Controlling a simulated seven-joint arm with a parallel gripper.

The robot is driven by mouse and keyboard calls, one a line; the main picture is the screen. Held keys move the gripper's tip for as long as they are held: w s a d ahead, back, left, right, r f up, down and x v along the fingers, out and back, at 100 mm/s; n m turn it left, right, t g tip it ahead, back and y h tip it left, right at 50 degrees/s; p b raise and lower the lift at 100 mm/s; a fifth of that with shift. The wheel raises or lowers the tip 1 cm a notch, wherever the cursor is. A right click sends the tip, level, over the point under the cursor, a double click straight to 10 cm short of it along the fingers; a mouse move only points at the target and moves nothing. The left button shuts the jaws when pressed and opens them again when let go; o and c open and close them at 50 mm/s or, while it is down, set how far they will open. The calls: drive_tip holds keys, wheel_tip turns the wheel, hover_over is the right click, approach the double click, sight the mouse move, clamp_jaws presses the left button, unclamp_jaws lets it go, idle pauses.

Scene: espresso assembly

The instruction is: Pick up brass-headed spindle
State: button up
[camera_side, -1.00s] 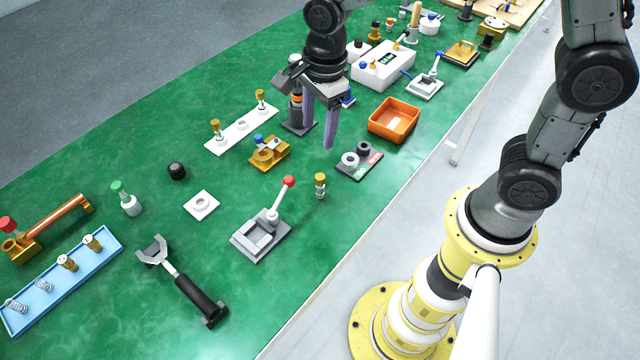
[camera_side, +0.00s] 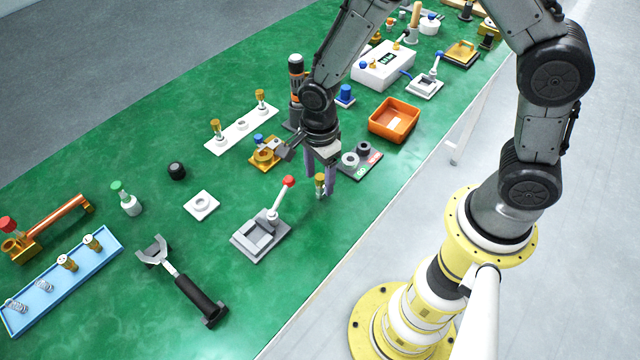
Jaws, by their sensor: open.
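A brass-headed spindle (camera_side: 320,184) stands upright on the green table, beside the grey lever fixture. My gripper (camera_side: 320,186) points down over it with its jaws open. One purple finger is on the left of the brass head and the other on the right. Whether either finger touches the spindle cannot be told. The spindle's lower part is small and partly unclear between the fingers. Two similar brass-topped pieces (camera_side: 216,130) stand on a white strip farther left.
The grey fixture with a red-knobbed lever (camera_side: 262,228) stands close on the left. A dark tray with rings (camera_side: 358,160) is close behind on the right, and an orange bin (camera_side: 394,121) beyond it. A brass block (camera_side: 266,153) lies left of my gripper. The table's front edge is bare.

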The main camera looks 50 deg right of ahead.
sight(320, 186)
drive_tip(key=shift+f, duration=1.75)
clamp_jaws()
